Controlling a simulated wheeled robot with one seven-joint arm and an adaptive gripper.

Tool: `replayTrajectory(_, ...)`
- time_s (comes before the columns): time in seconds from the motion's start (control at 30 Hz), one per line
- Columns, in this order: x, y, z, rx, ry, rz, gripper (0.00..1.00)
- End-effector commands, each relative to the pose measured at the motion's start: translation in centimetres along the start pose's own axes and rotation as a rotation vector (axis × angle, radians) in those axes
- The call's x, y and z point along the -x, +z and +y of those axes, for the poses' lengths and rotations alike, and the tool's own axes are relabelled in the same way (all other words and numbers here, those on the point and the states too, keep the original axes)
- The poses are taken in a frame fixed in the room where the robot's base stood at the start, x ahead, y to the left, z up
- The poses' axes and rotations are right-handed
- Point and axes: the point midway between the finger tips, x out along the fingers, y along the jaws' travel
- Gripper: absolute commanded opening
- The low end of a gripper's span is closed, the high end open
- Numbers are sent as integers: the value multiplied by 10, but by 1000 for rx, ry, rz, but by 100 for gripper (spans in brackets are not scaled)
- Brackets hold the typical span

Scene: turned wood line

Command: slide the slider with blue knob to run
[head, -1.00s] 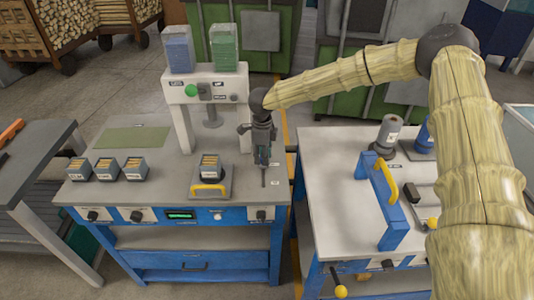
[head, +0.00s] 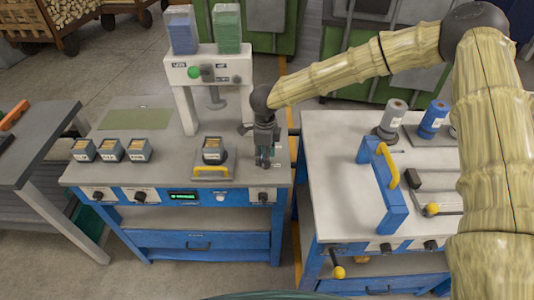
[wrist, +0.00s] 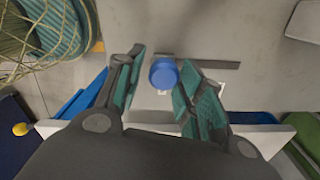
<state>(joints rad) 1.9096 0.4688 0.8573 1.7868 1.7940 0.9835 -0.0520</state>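The blue knob (wrist: 163,73) shows in the wrist view, near the left end of a dark slider track (wrist: 215,64) on the grey bench top. My gripper (wrist: 166,88) is open, with one teal-padded finger on each side of the knob and a small gap seeming to remain on both sides. In the head view my gripper (head: 263,162) points down at the right front part of the left bench, and it largely hides the knob and track. The run label cannot be read.
A tray with a yellow handle (head: 209,170) holds a dark box (head: 213,150) just left of my gripper. A press frame (head: 208,70) stands behind. A blue fixture with a yellow handle (head: 383,185) stands on the right bench, across a narrow gap.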

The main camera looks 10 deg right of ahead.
Motion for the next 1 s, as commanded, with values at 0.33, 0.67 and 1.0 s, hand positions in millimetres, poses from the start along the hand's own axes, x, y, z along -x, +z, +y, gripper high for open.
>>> replayTrajectory(0.33,0,-1,-1,-2,-2,-1,51)
replayTrajectory(0.67,34,-1,-2,-2,-5,-3,51)
replayTrajectory(1.0,94,-2,-2,-3,-3,-2,51)
